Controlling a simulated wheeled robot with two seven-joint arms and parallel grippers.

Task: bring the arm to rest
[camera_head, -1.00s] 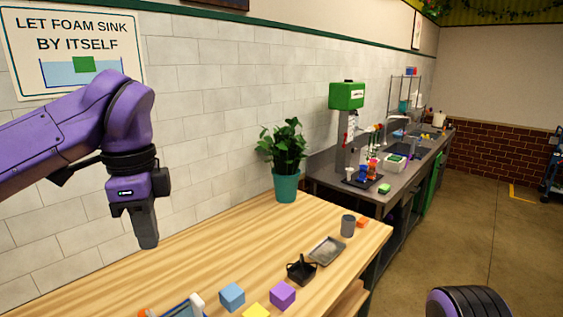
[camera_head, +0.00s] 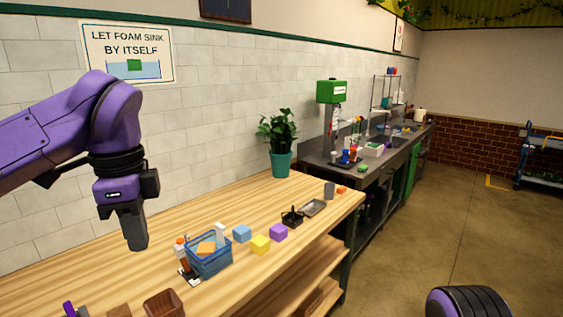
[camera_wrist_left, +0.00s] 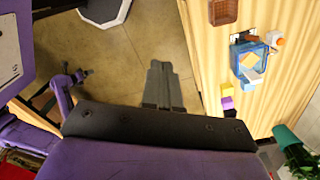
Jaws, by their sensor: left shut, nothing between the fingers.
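My left gripper (camera_head: 137,246) hangs down from the purple arm at the left of the head view. Its fingers are together and hold nothing. In the left wrist view the shut fingers (camera_wrist_left: 163,85) show over bare floor, apart from the table. The wooden table (camera_head: 80,262) lies below and to the right of the gripper in the head view. A dark ribbed part of my own body shows at the lower right. In the left wrist view, a small purple arm part with a dark end shows at the left; its jaws are too small to read.
A blue basket (camera_head: 208,262) with items in it stands on the table. Blue (camera_head: 242,233), yellow (camera_head: 260,245) and purple (camera_head: 278,232) cubes sit beside it. A brown tray (camera_head: 163,304) is nearer. A potted plant (camera_head: 280,150) stands by the wall.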

